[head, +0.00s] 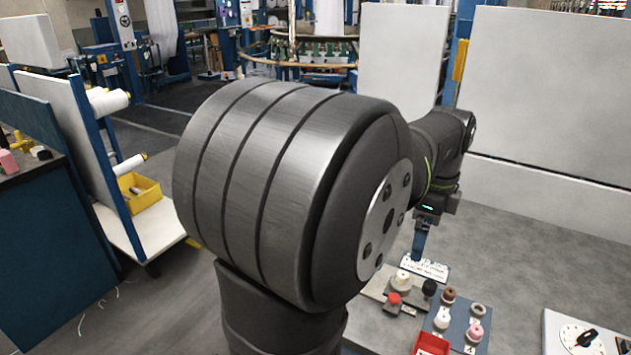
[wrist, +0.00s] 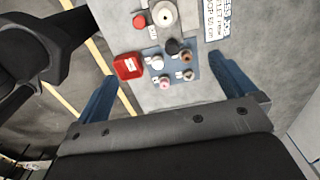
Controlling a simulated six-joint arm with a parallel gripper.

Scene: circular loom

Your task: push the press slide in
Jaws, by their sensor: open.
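My gripper (wrist: 162,68) is open, with its two blue fingers wide apart and nothing between them at the tips. In the head view the gripper (head: 420,240) hangs above the far side of the work table, partly behind my arm. Below it sit a cream round part (head: 400,283), a red button (head: 393,300) and a black knob (head: 429,288). The wrist view also shows the cream round part (wrist: 164,14), red button (wrist: 139,21) and black knob (wrist: 172,46). I cannot tell which part is the press slide. No contact shows.
A blue board (head: 455,333) holds several small brown, white and pink pieces. A red tray (head: 431,344) stands beside it and a printed sign (head: 425,268) lies behind. A panel with a dial (head: 578,337) is at the right. My arm hides the table's left part.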

